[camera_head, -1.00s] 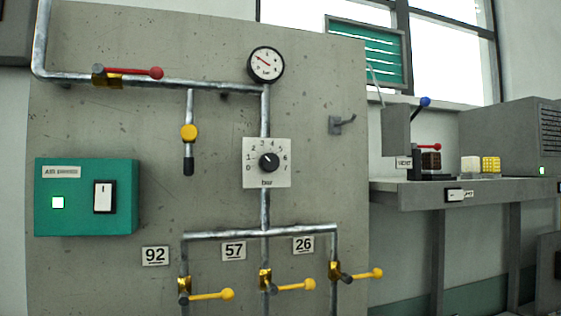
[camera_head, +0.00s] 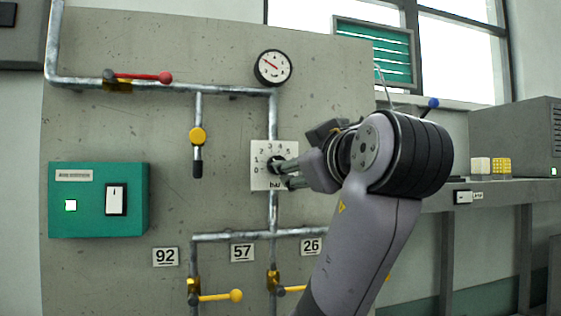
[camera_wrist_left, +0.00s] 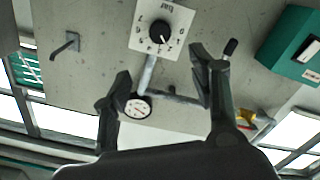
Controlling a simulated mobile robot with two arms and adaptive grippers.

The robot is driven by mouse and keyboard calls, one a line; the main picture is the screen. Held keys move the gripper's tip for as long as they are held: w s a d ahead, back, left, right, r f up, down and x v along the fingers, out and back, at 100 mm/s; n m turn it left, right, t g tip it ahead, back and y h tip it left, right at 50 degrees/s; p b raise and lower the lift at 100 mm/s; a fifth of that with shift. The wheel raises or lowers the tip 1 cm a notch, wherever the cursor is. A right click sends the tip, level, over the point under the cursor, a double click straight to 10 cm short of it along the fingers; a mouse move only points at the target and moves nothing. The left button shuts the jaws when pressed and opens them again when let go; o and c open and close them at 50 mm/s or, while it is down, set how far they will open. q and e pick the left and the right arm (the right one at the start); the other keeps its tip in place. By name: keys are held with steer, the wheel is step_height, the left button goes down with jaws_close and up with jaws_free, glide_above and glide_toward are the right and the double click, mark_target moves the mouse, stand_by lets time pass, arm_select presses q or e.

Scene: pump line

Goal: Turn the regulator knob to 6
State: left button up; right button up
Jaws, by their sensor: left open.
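The regulator knob (camera_head: 274,165) is a black round knob on a white dial plate (camera_head: 258,182) with numbers around it. My left gripper (camera_head: 283,174) is open in front of the plate's right part, and its fingers partly hide the knob and numbers. In the left wrist view the knob (camera_wrist_left: 161,32) shows upside down, beyond the open fingers (camera_wrist_left: 160,63), with nothing between them. Its pale mark is small there; I cannot read the exact number. My right gripper is not in view.
A round gauge (camera_head: 273,67) sits above the dial on the pipe. A red-handled valve (camera_head: 140,77), a yellow-capped fitting (camera_head: 197,136) and yellow-handled valves (camera_head: 220,296) are on the pipes. A green box (camera_head: 98,222) is at left. A hook (camera_wrist_left: 66,44) sticks out of the panel.

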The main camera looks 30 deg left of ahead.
arm_select(q)
steer(key=p, duration=0.5)
glide_toward(269, 166)
steer(key=w+r, duration=0.2)
steer(key=f+p+x, duration=0.1)
steer(key=p+x, duration=0.4)
steer(key=x, duration=0.3)
steer(key=shift+f+p, duration=0.25)
steer(key=shift+p, duration=0.05)
steer(key=shift+w+d, duration=0.1)
steer(key=shift+d, duration=0.05)
steer(key=shift+c, duration=0.4)
steer(key=c, duration=1.1)
